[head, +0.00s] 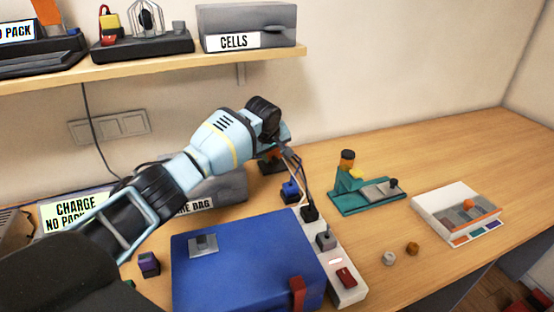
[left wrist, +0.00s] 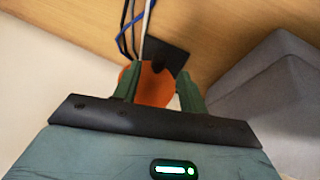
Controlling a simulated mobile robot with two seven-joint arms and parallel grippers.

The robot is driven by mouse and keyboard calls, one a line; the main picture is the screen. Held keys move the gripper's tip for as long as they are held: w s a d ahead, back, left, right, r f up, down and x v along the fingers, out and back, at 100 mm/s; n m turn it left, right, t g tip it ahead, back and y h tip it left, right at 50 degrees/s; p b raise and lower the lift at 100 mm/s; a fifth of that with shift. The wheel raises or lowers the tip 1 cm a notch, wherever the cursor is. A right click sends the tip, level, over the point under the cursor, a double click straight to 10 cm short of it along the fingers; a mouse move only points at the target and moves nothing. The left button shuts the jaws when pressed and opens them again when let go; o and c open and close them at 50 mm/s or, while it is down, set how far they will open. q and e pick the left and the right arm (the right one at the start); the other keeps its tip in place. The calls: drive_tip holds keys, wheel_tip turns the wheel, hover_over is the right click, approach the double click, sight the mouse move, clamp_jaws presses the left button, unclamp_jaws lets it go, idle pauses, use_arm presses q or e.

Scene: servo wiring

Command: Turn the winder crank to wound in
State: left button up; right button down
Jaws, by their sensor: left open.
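A round orange part (left wrist: 152,84), which looks like the winder's drum or crank, shows in the left wrist view between my fingers. It is on or beside a black base (left wrist: 168,56), with blue, black and white cables running up from it. My left gripper (left wrist: 151,88) is open, with a finger on either side of the orange part; I cannot tell whether they touch it. In the head view my left gripper (head: 284,138) is above the back of the table by the wall and hides most of this device (head: 272,163). The crank handle's position cannot be made out. My right gripper is out of view.
A grey bag or box (left wrist: 265,90) stands close on the right in the wrist view. A blue case (head: 250,250), a white power strip (head: 345,290) with plugs, a teal fixture (head: 350,205) and a white tray (head: 440,222) occupy the table. The far right is clear. A shelf (head: 150,68) overhangs the left.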

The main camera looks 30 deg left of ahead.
sight(276, 160)
use_arm(q)
drive_tip(key=b+x, duration=0.1)
drive_tip(key=x, duration=0.3)
drive_tip(key=shift+f, duration=0.1)
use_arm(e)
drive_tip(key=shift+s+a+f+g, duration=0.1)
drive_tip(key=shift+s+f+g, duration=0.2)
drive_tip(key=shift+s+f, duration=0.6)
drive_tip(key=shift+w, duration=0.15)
use_arm(q)
clamp_jaws()
